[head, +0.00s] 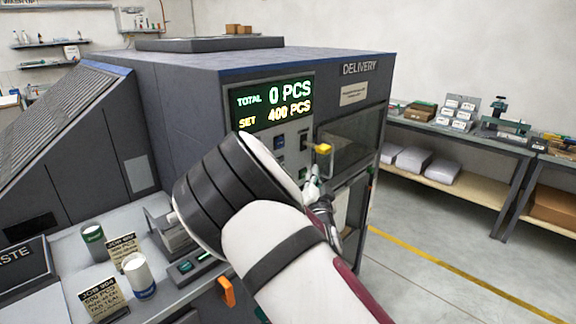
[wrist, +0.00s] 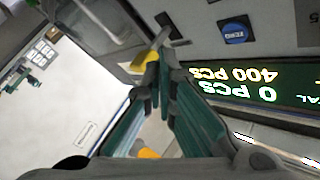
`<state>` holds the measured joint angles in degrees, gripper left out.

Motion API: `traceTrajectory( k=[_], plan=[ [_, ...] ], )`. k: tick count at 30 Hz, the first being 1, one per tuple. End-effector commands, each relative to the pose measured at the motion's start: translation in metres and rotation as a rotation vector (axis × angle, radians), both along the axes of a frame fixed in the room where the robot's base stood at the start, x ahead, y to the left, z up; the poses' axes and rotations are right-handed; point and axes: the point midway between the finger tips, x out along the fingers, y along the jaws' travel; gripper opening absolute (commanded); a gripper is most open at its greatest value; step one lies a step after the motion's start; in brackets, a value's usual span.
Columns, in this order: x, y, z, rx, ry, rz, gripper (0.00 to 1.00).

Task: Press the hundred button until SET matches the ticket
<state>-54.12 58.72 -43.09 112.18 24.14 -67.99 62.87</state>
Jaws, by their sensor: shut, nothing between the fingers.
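The panel display (head: 270,103) reads TOTAL 0 PCS and SET 400 PCS; it also shows upside down in the wrist view (wrist: 245,85). A job ticket (head: 101,298) stands at the lower left and appears to read 500 PCS. A second ticket (head: 122,250) stands behind it, its print too small to read surely. My gripper (head: 314,176) is shut and empty, close to the panel below the display. In the wrist view its fingertips (wrist: 160,62) are beside a yellow piece (wrist: 150,52); contact is unclear. I cannot make out which control is the hundred button; my arm hides part of the panel.
A blue button (wrist: 237,32) is on the panel, apart from the fingers. The yellow piece also shows in the head view (head: 323,149), by the delivery window (head: 350,140). Ink cans (head: 138,275) stand on the left ledge. Open floor (head: 420,285) lies to the right.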

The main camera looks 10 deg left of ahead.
Motion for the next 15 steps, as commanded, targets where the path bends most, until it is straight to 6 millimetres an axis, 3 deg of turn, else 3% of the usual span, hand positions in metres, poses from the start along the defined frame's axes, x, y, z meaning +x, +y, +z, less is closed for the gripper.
traceTrajectory(
  k=[15],
  plan=[
    [0.0037, 0.007, -0.001, 0.0, -0.007, 0.007, 0.0]
  ],
)
